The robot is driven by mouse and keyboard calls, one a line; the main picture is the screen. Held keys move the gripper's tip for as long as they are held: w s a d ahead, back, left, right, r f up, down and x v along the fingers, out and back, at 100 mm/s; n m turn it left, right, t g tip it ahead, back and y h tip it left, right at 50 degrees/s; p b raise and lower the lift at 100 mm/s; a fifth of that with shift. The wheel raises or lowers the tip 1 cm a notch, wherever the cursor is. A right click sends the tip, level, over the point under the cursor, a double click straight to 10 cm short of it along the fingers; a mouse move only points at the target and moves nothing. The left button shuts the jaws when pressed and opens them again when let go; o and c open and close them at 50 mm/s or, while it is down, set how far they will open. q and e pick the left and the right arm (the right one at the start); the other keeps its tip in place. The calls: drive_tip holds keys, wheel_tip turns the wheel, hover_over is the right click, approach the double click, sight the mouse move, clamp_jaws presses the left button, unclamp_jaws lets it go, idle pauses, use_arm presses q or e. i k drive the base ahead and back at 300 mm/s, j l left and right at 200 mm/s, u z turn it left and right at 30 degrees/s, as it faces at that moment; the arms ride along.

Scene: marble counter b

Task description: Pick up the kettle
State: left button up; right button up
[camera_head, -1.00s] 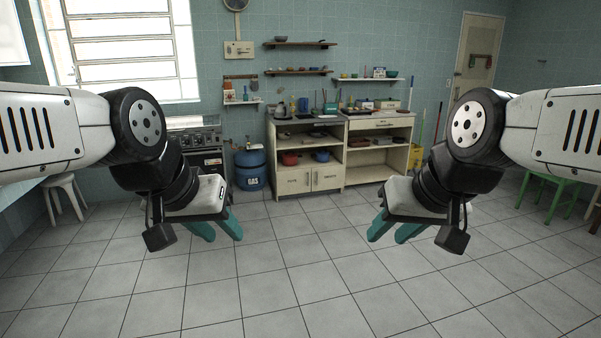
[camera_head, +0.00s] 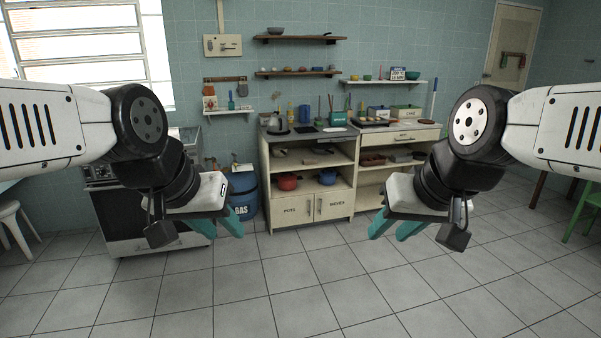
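A small grey, kettle-like shape (camera_head: 277,125) stands at the left end of the counter top in the middle of the head view. It is small and far off, so its handle and spout are hard to make out. My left gripper (camera_head: 217,228) is in the air in front of the gas cylinder and stove, its teal fingers apart and empty. My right gripper (camera_head: 396,230) is in the air in front of the cabinet's right part, its teal fingers also apart and empty. Both are well short of the counter.
The cabinet (camera_head: 307,208) has open shelves with a red pot (camera_head: 287,182) and a blue pot (camera_head: 327,178). A blue gas cylinder (camera_head: 243,196) and a stove (camera_head: 140,215) stand to its left. A green stool (camera_head: 583,212) is at right. The tiled floor ahead is clear.

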sight(275, 125)
drive_tip(key=i, duration=4.65)
